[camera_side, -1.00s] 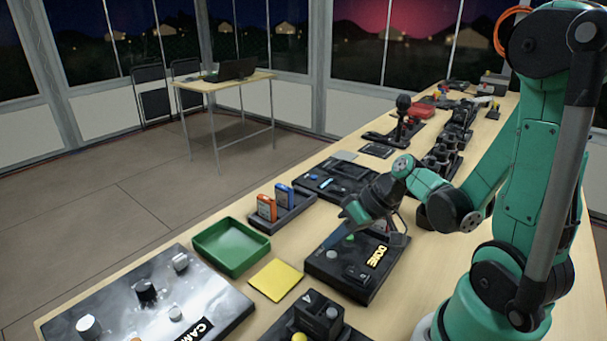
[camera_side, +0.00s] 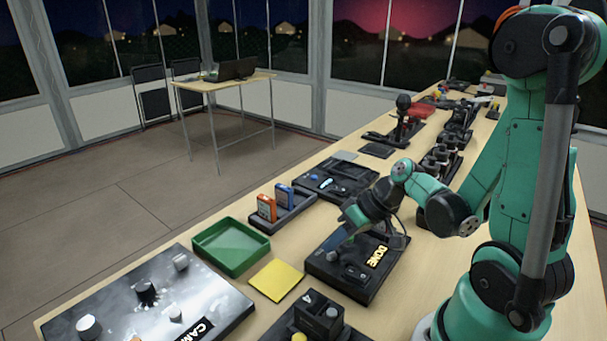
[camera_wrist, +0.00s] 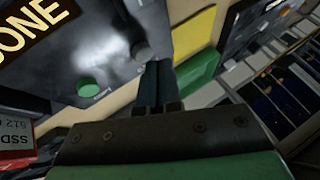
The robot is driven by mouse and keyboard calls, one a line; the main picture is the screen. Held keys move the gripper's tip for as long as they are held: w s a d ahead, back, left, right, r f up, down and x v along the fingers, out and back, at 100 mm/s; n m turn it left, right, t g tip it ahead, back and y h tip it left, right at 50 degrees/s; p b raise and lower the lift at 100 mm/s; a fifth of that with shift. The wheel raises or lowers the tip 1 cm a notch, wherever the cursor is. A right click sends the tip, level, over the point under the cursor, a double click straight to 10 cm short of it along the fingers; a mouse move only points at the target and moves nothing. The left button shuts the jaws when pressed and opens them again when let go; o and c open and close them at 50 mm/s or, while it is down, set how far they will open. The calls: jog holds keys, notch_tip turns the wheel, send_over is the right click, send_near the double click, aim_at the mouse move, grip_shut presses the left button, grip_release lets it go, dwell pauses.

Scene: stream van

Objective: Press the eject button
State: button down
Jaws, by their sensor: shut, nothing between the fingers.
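A black panel (camera_side: 318,268) with a yellow sign ending in "ONE" lies on the table below my gripper (camera_side: 330,244). The panel also shows in the wrist view (camera_wrist: 60,65). There it carries a green button (camera_wrist: 88,88) and a grey button (camera_wrist: 142,51); their small labels are unreadable, so I cannot tell which is eject. My gripper (camera_wrist: 155,68) is shut and empty. Its fingertips appear right beside the grey button, and I cannot tell whether they touch it. In the side view the grey button (camera_side: 332,256) shows just below the fingertips, and the green one is hidden.
A yellow square (camera_side: 277,280) and a green tray (camera_side: 211,265) lie left of the panel. A rack (camera_side: 297,212) with an orange and a blue cartridge stands behind. A large panel with knobs (camera_side: 215,308) is front left, a small black box (camera_side: 318,315) in front.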

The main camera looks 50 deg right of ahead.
aim_at(331, 257)
jog(key=shift+r, duration=0.1)
jog(key=shift+r, duration=0.25)
dwell(0.4)
jog(key=shift+r, duration=2.5)
jog(key=shift+a, duration=0.1)
jog(key=shift+w+a, duration=0.1)
jog(key=shift+a, duration=0.2)
jog(key=w+a+r+n+t+h, duration=0.1)
jog(key=a+r+h, duration=0.2)
jog(key=a+h, duration=0.1)
jog(key=shift+w+a+r+n, duration=0.35)
jog(key=shift+a+n, duration=0.05)
jog(key=shift+a, duration=0.05)
